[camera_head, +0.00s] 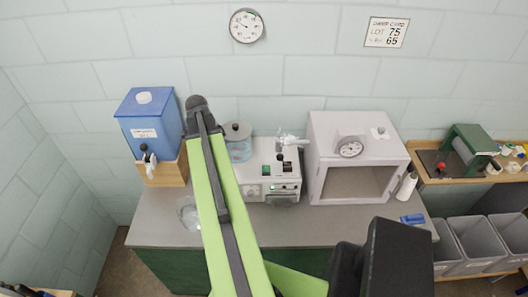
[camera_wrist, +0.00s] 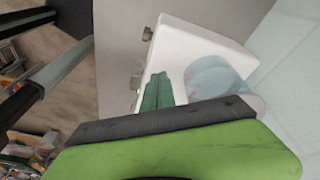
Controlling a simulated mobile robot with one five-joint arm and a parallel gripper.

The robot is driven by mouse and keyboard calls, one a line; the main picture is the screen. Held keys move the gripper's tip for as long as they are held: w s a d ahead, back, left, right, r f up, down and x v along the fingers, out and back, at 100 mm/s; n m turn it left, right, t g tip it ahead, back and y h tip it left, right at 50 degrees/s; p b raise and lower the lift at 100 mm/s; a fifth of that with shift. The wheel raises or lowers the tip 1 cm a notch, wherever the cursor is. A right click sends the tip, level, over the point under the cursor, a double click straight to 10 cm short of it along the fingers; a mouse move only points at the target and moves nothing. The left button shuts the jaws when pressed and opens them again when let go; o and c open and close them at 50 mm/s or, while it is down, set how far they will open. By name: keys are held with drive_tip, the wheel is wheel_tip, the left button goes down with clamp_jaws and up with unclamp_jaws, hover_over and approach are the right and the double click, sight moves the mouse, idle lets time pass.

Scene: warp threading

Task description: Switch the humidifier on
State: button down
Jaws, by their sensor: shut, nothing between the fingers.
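In the wrist view the white body (camera_wrist: 185,40) and the tank (camera_wrist: 210,78) lie just past my gripper (camera_wrist: 158,80), which shows as dark green fingers close together and empty. The fingers overlap the white body; whether they touch it I cannot tell. In the head view my lime arm hides the gripper. The switch's state is unreadable.
A blue tank (camera_head: 150,120) on a wooden stand is at the left. A pale open-fronted box (camera_head: 385,150) with a gauge stands right of the machine. A blue item (camera_head: 411,219) lies on the counter's right front. The front counter (camera_head: 310,228) is mostly clear.

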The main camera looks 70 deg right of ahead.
drive_tip(key=s+d+r+m+p, duration=0.1)
drive_tip(key=s+d+r+m, duration=0.1)
drive_tip(key=s, duration=0.3)
drive_tip(key=s+d+r+m+g, duration=0.1)
drive_tip(key=s+d+r+m, duration=0.1)
drive_tip(key=s+d+m, duration=0.2)
drive_tip(key=shift+s+d+p, duration=0.4)
drive_tip(key=shift+s+d, duration=0.25)
drive_tip(key=shift+s, duration=0.6)
drive_tip(key=shift+w+d+r, duration=0.2)
drive_tip(key=shift+w+d, duration=0.15)
drive_tip(key=shift+d, duration=0.35)
drive_tip(key=shift+r+p, duration=0.1)
drive_tip(key=shift+p, duration=0.2)
